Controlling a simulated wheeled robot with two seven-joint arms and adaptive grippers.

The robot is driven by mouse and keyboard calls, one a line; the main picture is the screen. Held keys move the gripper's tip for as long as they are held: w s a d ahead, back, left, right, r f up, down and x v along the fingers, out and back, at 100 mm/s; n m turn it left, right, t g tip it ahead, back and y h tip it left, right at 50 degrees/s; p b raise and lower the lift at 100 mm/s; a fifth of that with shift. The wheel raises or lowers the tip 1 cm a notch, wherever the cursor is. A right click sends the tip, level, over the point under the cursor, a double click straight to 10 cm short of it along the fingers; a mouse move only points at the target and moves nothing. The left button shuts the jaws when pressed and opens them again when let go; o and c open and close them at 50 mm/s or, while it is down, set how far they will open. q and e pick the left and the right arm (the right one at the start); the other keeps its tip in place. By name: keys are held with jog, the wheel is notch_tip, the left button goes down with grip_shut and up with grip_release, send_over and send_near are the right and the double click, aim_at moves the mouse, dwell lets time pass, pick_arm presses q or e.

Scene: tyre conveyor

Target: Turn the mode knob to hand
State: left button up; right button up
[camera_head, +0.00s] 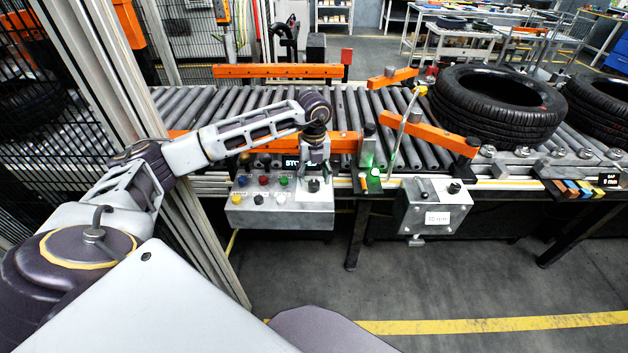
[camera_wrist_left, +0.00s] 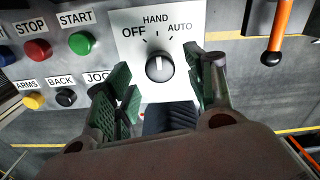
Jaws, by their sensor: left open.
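The mode knob (camera_wrist_left: 160,68) is a round black knob on a white plate (camera_wrist_left: 128,38) marked OFF, HAND and AUTO. Its white line points up, roughly toward HAND. My left gripper (camera_wrist_left: 165,76) is open, with one green-padded finger on each side of the knob in the wrist view; I cannot tell if either finger touches it. In the head view my left gripper (camera_head: 316,163) points down over the right end of the grey control box (camera_head: 280,218), just above the knob (camera_head: 313,186). My right gripper is not in view.
Left of the knob are a green START button (camera_wrist_left: 81,43), a red STOP button (camera_wrist_left: 38,50) and BACK (camera_wrist_left: 66,97). A second grey box (camera_head: 424,200) hangs to the right. Behind is the roller conveyor (camera_head: 350,110) with tyres (camera_head: 498,105) and orange rails.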

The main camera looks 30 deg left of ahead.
aim_at(314, 183)
pick_arm(q)
notch_tip(314, 183, up, 9)
jog(key=shift+r, duration=0.2)
dwell(0.3)
dwell(0.5)
